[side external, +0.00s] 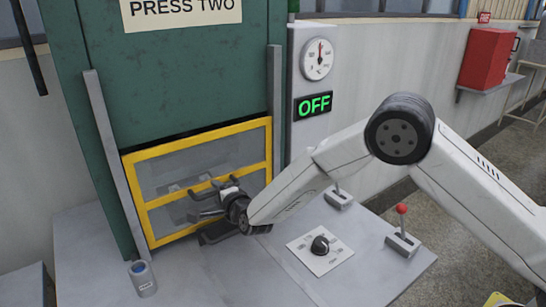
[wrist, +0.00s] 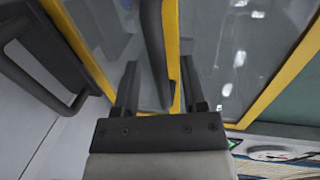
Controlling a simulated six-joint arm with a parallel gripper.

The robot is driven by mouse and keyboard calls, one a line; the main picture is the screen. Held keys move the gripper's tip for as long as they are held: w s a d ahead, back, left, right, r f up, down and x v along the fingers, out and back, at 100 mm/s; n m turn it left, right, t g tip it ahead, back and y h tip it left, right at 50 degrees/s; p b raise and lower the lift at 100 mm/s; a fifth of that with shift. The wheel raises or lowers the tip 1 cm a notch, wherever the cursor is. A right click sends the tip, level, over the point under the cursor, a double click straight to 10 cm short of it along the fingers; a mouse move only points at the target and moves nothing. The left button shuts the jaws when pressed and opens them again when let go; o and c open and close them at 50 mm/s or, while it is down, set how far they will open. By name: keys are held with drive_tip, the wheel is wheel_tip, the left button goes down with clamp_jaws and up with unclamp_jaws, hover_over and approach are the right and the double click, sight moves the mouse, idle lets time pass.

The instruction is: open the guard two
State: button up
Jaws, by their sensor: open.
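Guard two is the yellow-framed clear panel (side external: 154,204) at the foot of the green press marked PRESS TWO. It is down, with its lower edge near the table. A dark bar handle (side external: 206,182) is on its yellow middle rail. My gripper (side external: 196,204) is open in front of the panel, close to this handle. In the wrist view the handle (wrist: 153,40) reaches in between the open fingers of my gripper (wrist: 158,78), nearer the right finger. I cannot tell whether they touch. The yellow frame also shows there (wrist: 289,80).
A dark handle-like bar (side external: 218,236) lies low at the guard's bottom edge. A black knob (side external: 320,245), a red-knobbed lever (side external: 402,222) and another lever (side external: 338,196) are on the table. The sign (side external: 313,105) reads OFF.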

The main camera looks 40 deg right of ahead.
drive_tip(key=shift+w+f, duration=0.15)
drive_tip(key=shift+w, duration=0.4)
clamp_jaws()
idle(1.2)
